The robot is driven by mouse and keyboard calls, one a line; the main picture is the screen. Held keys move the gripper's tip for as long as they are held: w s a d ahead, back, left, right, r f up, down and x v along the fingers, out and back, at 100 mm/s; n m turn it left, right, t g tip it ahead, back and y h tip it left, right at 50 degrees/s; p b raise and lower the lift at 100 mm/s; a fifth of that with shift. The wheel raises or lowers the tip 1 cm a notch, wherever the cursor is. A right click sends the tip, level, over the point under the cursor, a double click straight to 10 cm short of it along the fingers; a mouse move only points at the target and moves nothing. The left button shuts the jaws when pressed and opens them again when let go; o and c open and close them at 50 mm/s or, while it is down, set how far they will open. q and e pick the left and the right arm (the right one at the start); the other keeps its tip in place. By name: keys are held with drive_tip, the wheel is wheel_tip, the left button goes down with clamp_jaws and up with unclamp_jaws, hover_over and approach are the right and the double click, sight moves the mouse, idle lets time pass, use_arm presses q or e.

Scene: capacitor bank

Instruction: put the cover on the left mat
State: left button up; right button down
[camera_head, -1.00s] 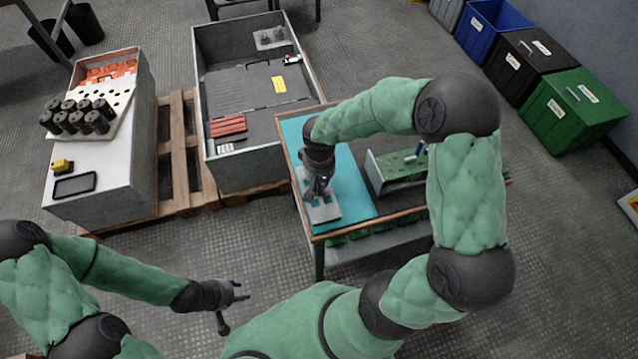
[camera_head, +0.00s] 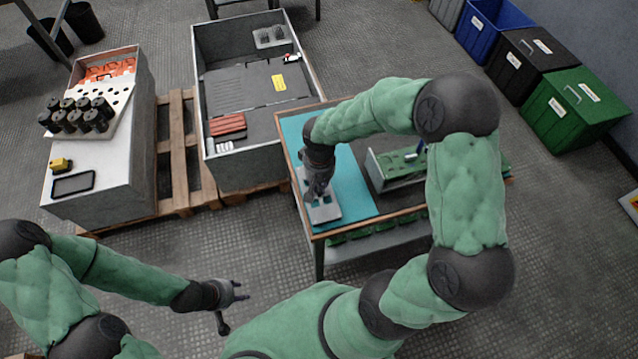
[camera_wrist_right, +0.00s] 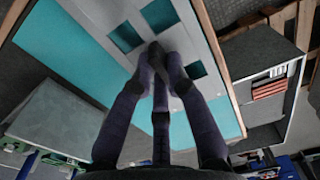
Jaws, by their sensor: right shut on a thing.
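The cover is a pale grey plate (camera_head: 326,213) with square cut-outs, at the front left of the table. The teal left mat (camera_head: 358,205) lies under it and shows through the cut-outs. In the right wrist view the cover (camera_wrist_right: 196,38) spans the top, over the teal mat (camera_wrist_right: 65,45). My right gripper (camera_head: 318,195) is shut on the cover; its fingertips (camera_wrist_right: 160,58) meet at the plate's middle. Whether the plate rests flat or hovers slightly is unclear. My left gripper (camera_head: 232,305) is empty with fingers spread, over the floor away from the table.
A tray with a green circuit board (camera_head: 398,165) stands right of the mat. A large grey open cabinet (camera_head: 205,110) lies behind, on a pallet (camera_head: 180,150). A white cabinet with black capacitors (camera_head: 72,120) stands at left. Bins (camera_head: 575,110) stand at upper right.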

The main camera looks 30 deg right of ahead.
idle(0.8)
drive_tip(key=c, duration=1.1)
unclamp_jaws()
drive_tip(key=shift+c, duration=0.2)
wheel_tip(320, 180, up, 12)
